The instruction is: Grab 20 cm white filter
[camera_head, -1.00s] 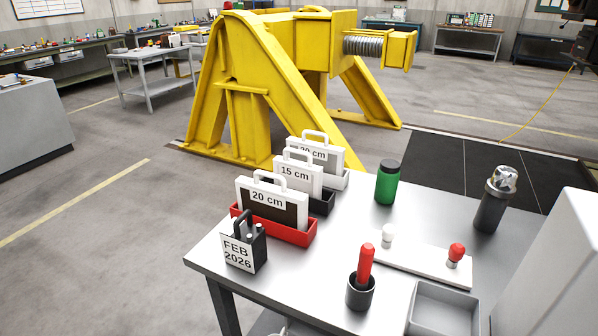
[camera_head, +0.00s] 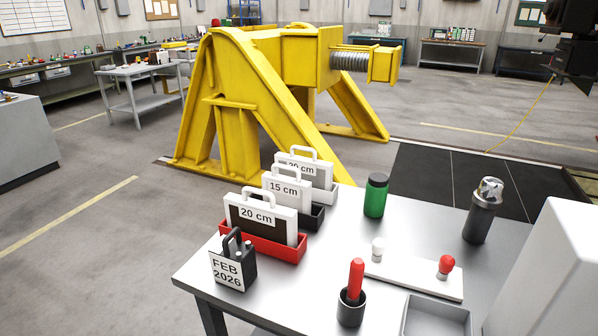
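Three framed filters with top handles stand upright in a row at the left of the metal table. The nearest is a 20 cm filter (camera_head: 258,215) with a white frame and a dark panel, in a red tray (camera_head: 275,249). Behind it a 15 cm filter (camera_head: 284,188) stands in a black tray (camera_head: 312,219). At the back another 20 cm filter (camera_head: 318,172) with a white frame and a pale grey panel stands in a white tray (camera_head: 327,193). Its label and lower part are partly hidden by the 15 cm filter. Neither of my grippers shows.
On the table (camera_head: 345,225) stand a FEB 2026 block (camera_head: 227,272), a green jar (camera_head: 376,196), a dark canister (camera_head: 482,212), a red-handled tool (camera_head: 356,281) in a black cup, and a white base (camera_head: 412,276) with knobs. A yellow steel frame (camera_head: 235,110) stands behind.

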